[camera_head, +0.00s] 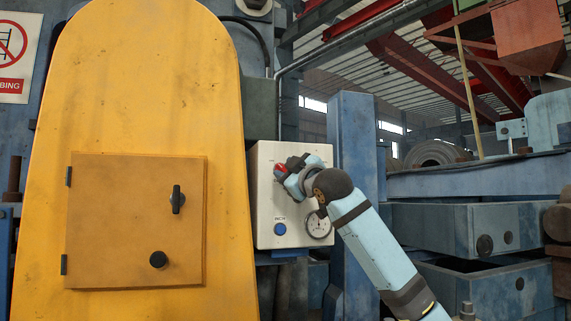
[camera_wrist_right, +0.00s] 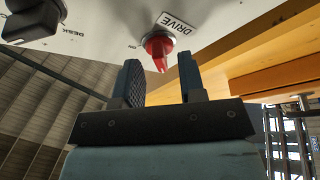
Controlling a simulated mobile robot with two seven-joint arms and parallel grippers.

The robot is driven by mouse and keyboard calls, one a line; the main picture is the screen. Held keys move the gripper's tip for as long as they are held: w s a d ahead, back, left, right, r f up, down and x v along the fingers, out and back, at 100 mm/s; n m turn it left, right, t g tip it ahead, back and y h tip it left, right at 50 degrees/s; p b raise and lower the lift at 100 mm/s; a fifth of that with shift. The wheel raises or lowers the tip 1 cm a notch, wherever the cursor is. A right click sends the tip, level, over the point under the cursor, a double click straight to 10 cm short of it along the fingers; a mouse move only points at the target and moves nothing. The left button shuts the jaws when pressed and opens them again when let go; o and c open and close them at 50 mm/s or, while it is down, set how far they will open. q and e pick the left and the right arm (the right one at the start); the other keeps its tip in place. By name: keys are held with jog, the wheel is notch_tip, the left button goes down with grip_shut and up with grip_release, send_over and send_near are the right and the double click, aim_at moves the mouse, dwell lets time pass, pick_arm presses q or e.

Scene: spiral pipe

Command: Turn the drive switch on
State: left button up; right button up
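The drive switch (camera_wrist_right: 158,50) is a red knob on a pale panel, next to a plate marked DRIVE (camera_wrist_right: 179,22). Small ON lettering (camera_wrist_right: 131,46) is printed beside it. The switch also shows as a red spot in the head view (camera_head: 281,170), partly covered by my gripper. My right gripper (camera_wrist_right: 160,78) is open, with its two dark fingers apart and the red knob beyond the gap between them; I cannot tell if they touch it. My left gripper is not in view.
The pale control box (camera_head: 265,195) also carries a blue button (camera_head: 280,229) and a gauge (camera_head: 317,243), close to my right forearm. A black knob near DESK lettering (camera_wrist_right: 36,20) is on the panel. A large yellow housing (camera_head: 150,100) stands left of the box.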

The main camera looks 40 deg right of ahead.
jog(key=shift+w+r, duration=0.1)
jog(key=shift+w, duration=0.35)
jog(key=c, duration=0.6)
jog(key=shift+s, duration=0.15)
grip_shut()
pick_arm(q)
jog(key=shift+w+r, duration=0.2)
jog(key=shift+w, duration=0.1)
pick_arm(e)
jog(key=shift+r, duration=0.1)
